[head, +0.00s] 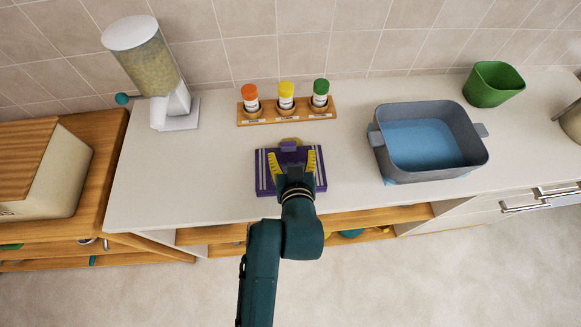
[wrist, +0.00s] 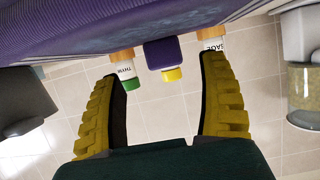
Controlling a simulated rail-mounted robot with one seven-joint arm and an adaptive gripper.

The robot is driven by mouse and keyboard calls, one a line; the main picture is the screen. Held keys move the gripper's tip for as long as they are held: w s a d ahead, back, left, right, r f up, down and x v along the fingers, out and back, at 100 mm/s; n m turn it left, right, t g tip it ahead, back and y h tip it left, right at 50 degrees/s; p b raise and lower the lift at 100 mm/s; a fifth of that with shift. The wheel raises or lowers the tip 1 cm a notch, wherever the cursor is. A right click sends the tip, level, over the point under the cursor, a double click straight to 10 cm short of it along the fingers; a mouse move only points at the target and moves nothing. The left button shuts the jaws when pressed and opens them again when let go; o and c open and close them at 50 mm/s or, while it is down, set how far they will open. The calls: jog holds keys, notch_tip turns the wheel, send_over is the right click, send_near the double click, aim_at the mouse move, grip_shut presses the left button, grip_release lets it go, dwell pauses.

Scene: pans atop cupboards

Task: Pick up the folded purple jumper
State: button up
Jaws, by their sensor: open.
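The folded purple jumper (head: 264,181), with pale stripes near its sides, lies flat on the white worktop. A small purple tab sticks out at its far edge, and it also shows in the wrist view (wrist: 160,53). My gripper (head: 292,158) is over the jumper in the head view, its yellow fingers spread apart. In the wrist view my gripper (wrist: 160,75) is open and empty, and the jumper (wrist: 140,25) fills the top of the picture. I cannot tell whether the fingers touch the jumper. My wrist hides its near middle part.
A wooden rack (head: 288,115) with three spice jars stands behind the jumper. A grey-blue pan (head: 480,150) is to the right, with a green pot (head: 493,85) beyond. A cereal dispenser (head: 150,65) stands back left. Worktop (head: 185,190) on the jumper's left is clear.

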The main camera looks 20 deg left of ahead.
aim_at(289, 147)
jog(key=x, duration=0.5)
jog(key=shift+a, duration=0.25)
jog(key=c, duration=1.4)
